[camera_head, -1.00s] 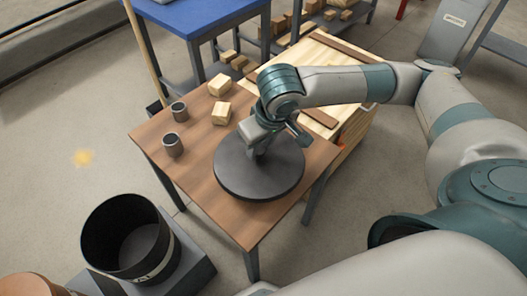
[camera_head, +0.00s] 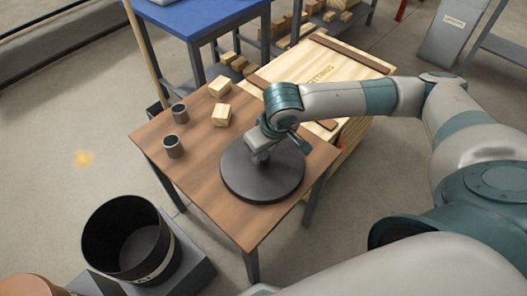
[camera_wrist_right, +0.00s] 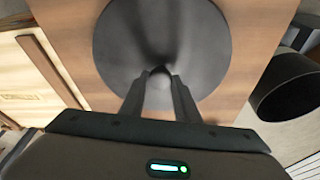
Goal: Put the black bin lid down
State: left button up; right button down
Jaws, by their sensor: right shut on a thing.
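The black bin lid (camera_head: 262,185) is a dark round disc, lying flat at the near right part of the brown wooden table (camera_head: 205,190). It looks on or very close to the tabletop; I cannot tell whether it touches. My right gripper (camera_head: 260,158) comes from above and is shut on the lid's handle near its middle. In the right wrist view, the fingers (camera_wrist_right: 160,80) close at the handle and the lid (camera_wrist_right: 125,45) fills the upper middle. The handle is mostly hidden. The open black bin (camera_head: 100,240) stands on a grey base, lower left. My left gripper is not in view.
Two grey cups (camera_head: 173,147) and two wooden blocks (camera_head: 221,115) stand on the table left of and behind the lid. A wooden crate (camera_head: 325,70) stands close behind the table. A blue table (camera_head: 200,15) is farther back. The table's front left is clear.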

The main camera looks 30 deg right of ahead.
aim_at(271, 171)
jog(key=shift+f, duration=0.2)
jog(key=c, duration=1.4)
grip_release()
jog(key=shift+o, duration=0.2)
jog(key=shift+r, duration=0.45)
jog(key=v, duration=1.1)
jog(key=shift+s, duration=0.2)
